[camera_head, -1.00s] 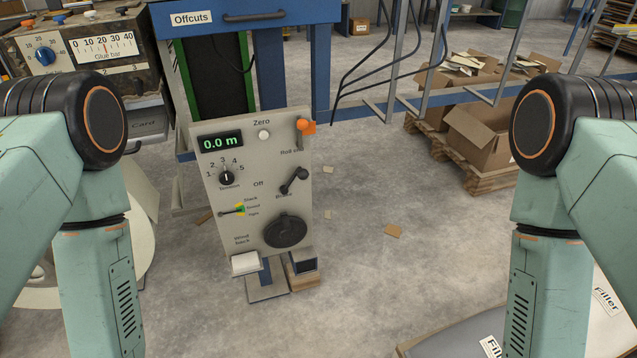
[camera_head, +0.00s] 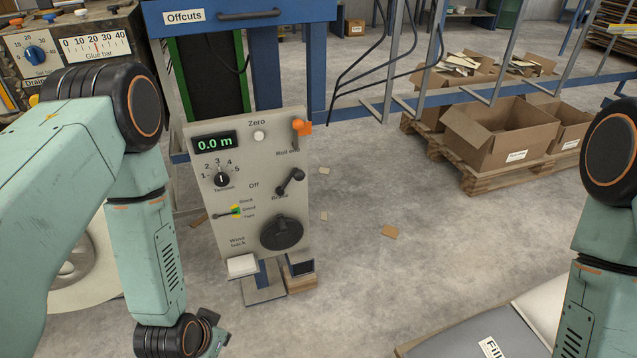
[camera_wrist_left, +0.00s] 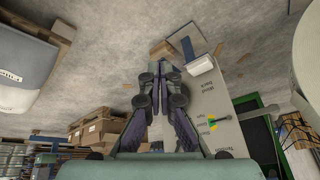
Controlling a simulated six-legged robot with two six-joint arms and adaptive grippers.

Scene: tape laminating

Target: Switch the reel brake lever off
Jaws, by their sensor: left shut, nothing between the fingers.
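The reel brake lever (camera_head: 290,181) is a short black lever on the grey control panel (camera_head: 208,262). I cannot make out the brake lever in that view. My right gripper is out of view.
Cardboard boxes (camera_head: 492,140) stand on a pallet at right. The floor right of the panel is mostly clear.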

